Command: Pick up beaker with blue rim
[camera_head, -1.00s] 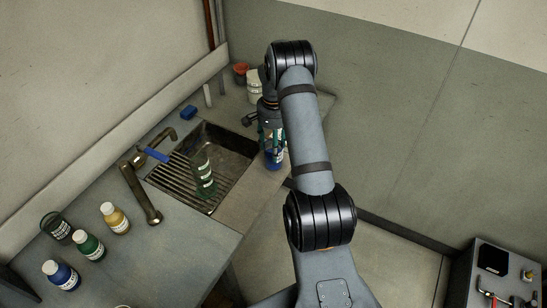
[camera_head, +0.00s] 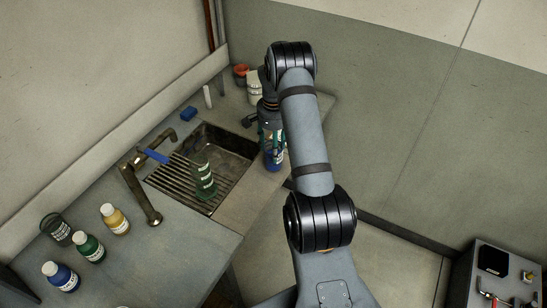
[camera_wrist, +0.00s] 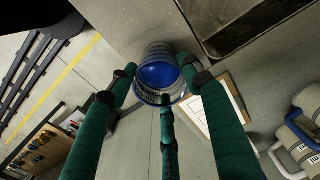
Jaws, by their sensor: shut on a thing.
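The beaker with blue rim (camera_wrist: 160,75) is a clear, round vessel that looks strongly blue inside in the wrist view. It sits between the green fingers of my gripper (camera_wrist: 165,98), which are closed around it. In the head view, my gripper (camera_head: 267,138) points down at the right side of the sink, with the blue of the beaker (camera_head: 274,159) showing low at its fingers. My arm and fingers hide part of the beaker there. I cannot tell whether its base touches the counter.
The sink (camera_head: 232,142) with a drain rack lies to the left, and a greenish labelled vessel (camera_head: 203,180) stands on the rack. A brass tap (camera_head: 140,190) rises beside it. Several bottles, including a yellow one (camera_head: 115,220), stand at front left. A white container (camera_head: 254,85) is behind my gripper.

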